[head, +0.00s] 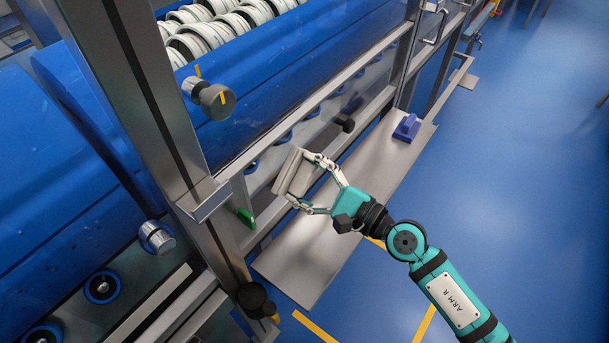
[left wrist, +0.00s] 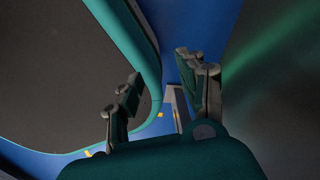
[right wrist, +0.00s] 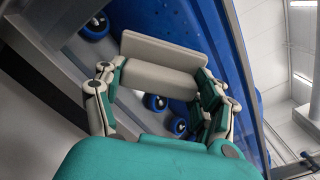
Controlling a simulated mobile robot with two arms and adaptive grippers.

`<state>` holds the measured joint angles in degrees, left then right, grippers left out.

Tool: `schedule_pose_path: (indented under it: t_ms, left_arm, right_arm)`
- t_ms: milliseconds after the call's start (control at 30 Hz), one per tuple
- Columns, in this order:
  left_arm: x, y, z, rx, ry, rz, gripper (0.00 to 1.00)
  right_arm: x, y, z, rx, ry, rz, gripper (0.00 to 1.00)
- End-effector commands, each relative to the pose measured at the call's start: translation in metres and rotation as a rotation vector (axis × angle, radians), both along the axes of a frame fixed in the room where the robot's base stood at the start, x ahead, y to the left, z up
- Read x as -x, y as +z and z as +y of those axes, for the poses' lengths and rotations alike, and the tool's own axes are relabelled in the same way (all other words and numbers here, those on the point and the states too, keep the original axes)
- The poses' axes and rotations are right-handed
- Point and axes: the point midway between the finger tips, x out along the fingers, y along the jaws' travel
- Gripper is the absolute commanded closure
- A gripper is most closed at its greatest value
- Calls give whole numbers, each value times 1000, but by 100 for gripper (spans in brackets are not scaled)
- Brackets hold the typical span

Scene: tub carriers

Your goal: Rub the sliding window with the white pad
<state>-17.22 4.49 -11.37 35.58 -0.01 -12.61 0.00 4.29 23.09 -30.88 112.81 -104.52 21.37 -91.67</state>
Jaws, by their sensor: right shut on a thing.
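My right gripper (head: 309,180) is shut on the white pad (head: 294,171), a pale block with a flat plate on its far side. The pad also shows between the fingers in the right wrist view (right wrist: 160,70). It is held up over the grey shelf, close to the machine front; I cannot tell whether it touches anything. The sliding window seems to be the clear panel behind the metal rail (head: 300,112), in front of the blue drum; its pane is hard to make out. My left gripper (left wrist: 160,95) is open and empty, outside the head view.
A grey shelf (head: 318,240) juts out below the pad, with a blue block (head: 407,127) at its far end. A dark knob (head: 217,101) sticks out by the steel post (head: 150,90). The blue floor (head: 520,180) at right is clear.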

Motion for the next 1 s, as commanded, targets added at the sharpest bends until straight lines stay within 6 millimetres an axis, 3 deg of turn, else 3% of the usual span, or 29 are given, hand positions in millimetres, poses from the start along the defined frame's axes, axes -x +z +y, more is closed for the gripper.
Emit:
schedule_pose_path:
  t_ms: [500,1000]
  left_arm:
    - [0,-18,0,0,-1,1,60]
    - [1,-22,1,-1,-3,1,60]
  right_arm:
    - [29,-1,-40,1,-1,0,63]
    - [33,-1,-47,1,-1,0,63]
